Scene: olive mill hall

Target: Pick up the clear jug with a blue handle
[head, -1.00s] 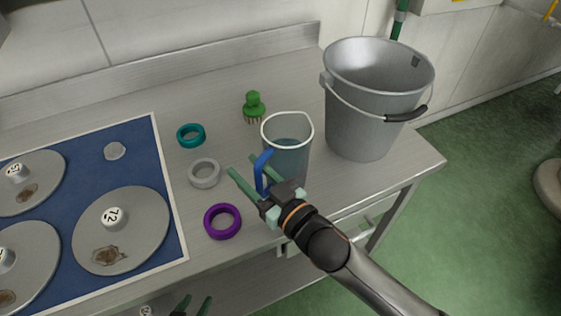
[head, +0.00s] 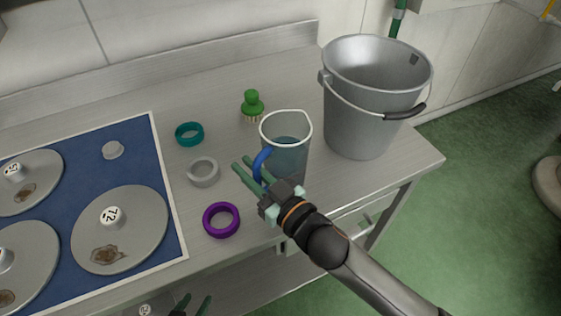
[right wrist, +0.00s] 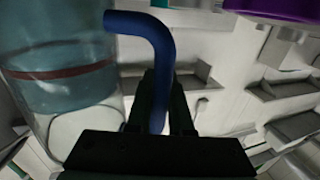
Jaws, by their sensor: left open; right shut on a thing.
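The clear jug (head: 288,150) with a blue handle (head: 260,164) stands upright on the steel worktop (head: 240,75) in the head view. It has bluish contents and a white rim. My right gripper (head: 252,172) is shut on the blue handle at the jug's left front. In the right wrist view the blue handle (right wrist: 160,50) runs down between the dark fingers, with the jug (right wrist: 65,75) at left. My left gripper (head: 193,306) is open and empty at the bottom edge of the head view, low in front of the worktop; only its fingertips show.
A metal bucket (head: 358,125) stands right of the jug. A green brush (head: 252,104) is behind it. Teal (head: 189,134), grey (head: 203,172) and purple (head: 221,220) rings lie to the left. A blue mat (head: 142,150) with several round discs lies further left.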

